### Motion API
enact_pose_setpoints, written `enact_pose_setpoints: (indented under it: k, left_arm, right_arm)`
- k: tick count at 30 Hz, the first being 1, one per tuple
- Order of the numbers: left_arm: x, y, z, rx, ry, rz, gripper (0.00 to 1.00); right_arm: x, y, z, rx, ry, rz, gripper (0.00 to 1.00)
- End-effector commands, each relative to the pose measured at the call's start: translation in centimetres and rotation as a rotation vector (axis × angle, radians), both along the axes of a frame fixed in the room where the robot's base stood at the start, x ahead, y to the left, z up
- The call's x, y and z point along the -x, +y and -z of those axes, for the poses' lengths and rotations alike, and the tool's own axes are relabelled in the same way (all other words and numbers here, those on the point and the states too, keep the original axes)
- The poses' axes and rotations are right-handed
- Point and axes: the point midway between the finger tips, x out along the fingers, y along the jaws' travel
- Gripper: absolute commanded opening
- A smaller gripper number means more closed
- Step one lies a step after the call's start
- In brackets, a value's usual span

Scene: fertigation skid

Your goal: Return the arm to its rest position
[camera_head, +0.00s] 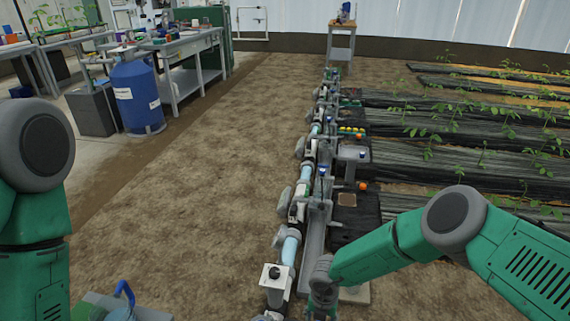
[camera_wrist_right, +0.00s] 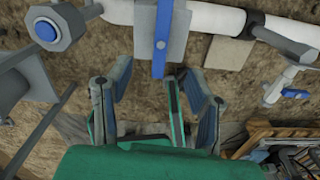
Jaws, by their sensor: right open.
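My right arm (camera_head: 390,250) comes in from the right in the head view, bent down toward the pipe skid. My right gripper (camera_wrist_right: 150,90) is open in the right wrist view, with nothing between its fingers. A blue valve handle (camera_wrist_right: 161,45) on a grey block of the white pipe (camera_wrist_right: 210,18) lies just beyond the fingertips; whether they touch it I cannot tell. In the head view the right gripper is mostly hidden at the lower edge. My left arm (camera_head: 35,190) stands at the left edge of the head view; its gripper is out of view.
The pipe line (camera_head: 290,243) with several valves runs away through the middle. Planted beds (camera_head: 460,130) lie to the right. A blue tank (camera_head: 137,95) and a workbench (camera_head: 190,43) stand at the left back. Bare soil (camera_head: 200,170) left of the pipe is clear.

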Motion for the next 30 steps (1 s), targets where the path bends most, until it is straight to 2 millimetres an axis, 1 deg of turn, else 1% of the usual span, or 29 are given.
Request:
enact_pose_setpoints:
  k: [2,5,8,9,11,12,14,15,17,18,20,21,22,24,27,30]
  left_arm:
    - [0.0,0.0,-0.1,0.000,0.000,0.000,0.43]
    - [0.0,0.0,-0.2,0.000,0.000,0.000,0.43]
    - [0.0,0.0,-0.3,0.000,0.000,0.000,0.43]
    - [0.0,0.0,-0.4,0.000,0.000,0.000,0.43]
    - [0.0,0.0,-0.5,0.000,0.000,0.000,0.43]
    - [0.0,0.0,-0.6,0.000,0.000,0.000,0.43]
    - [0.0,0.0,-0.6,0.000,0.000,0.000,0.43]
    - [0.0,0.0,-0.7,0.000,0.000,0.000,0.43]
    - [0.0,0.0,-0.8,0.000,0.000,0.000,0.43]
    - [0.0,0.0,-0.9,0.000,0.000,0.000,0.43]
    - [0.0,0.0,-0.9,0.000,0.000,0.000,0.43]
    - [0.0,0.0,-1.0,0.000,0.000,0.000,0.43]
    - [0.0,0.0,-1.0,0.000,0.000,0.000,0.43]
    - [0.0,0.0,-1.0,0.000,0.000,0.000,0.43]
    - [0.0,0.0,-1.1,0.000,0.000,0.000,0.43]
    - [0.0,0.0,-1.1,0.000,0.000,0.000,0.43]
  right_arm:
    - [0.6,-0.2,-0.1,0.021,-0.003,-0.091,0.47]
    - [2.4,-1.0,-0.6,0.084,-0.012,-0.384,0.47]
    - [5.2,-2.8,-1.5,0.178,-0.010,-0.860,0.47]
    - [6.4,-3.7,-2.1,0.217,-0.003,-1.079,0.47]
    - [8.2,-5.2,-3.0,0.266,0.014,-1.406,0.47]
    - [9.5,-6.1,-3.7,0.294,0.029,-1.620,0.47]
    - [11.6,-7.5,-4.9,0.321,0.056,-1.937,0.47]
    - [13.1,-8.5,-5.8,0.330,0.074,-2.146,0.47]
    - [15.5,-9.8,-7.3,0.327,0.101,-2.447,0.47]
    - [17.1,-10.6,-8.4,0.316,0.114,-2.635,0.47]
    - [19.7,-11.7,-10.0,0.284,0.126,-2.890,0.47]
    - [21.3,-12.3,-11.1,0.258,0.125,-3.038,0.47]
    - [22.4,-12.7,-11.8,-0.235,-0.121,3.124,0.47]
    - [24.7,-13.4,-13.4,-0.161,-0.090,2.944,0.47]
    - [26.8,-13.9,-14.8,-0.103,-0.055,2.791,0.47]
    - [26.8,-13.9,-14.8,-0.103,-0.055,2.791,0.47]
